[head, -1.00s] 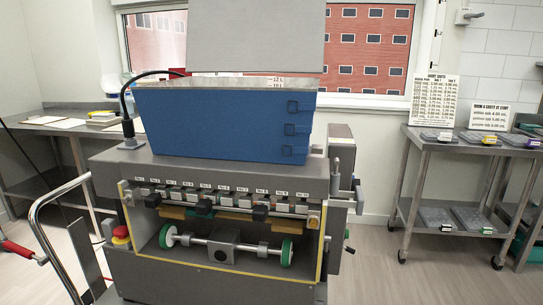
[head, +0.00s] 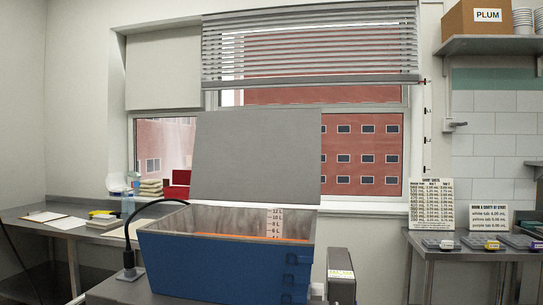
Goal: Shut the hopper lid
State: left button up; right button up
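The hopper lid (head: 257,156) is a flat grey panel. It stands raised, close to upright, at the back edge of the blue hopper (head: 210,266), so the hopper's top is open. Inside the hopper I see grey walls, a white litre scale (head: 274,223) and a strip of orange at the far side. The hopper sits on the grey depositor machine (head: 120,290), most of which is below the picture. Neither of my grippers shows in the head view.
A black cable (head: 150,205) arches up at the hopper's left side. A grey box (head: 341,273) stands at its right. A steel bench (head: 30,229) with papers is at the left, and a steel table (head: 425,252) with signs and trays is at the right.

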aim_at(260, 156)
jog(key=z, duration=1.75)
jog(key=i, duration=1.7)
jog(key=u, duration=1.45)
jog(key=i, duration=2.85)
jog(key=u, duration=1.1)
jog(key=i, duration=1.15)
jog(key=u, duration=3.45)
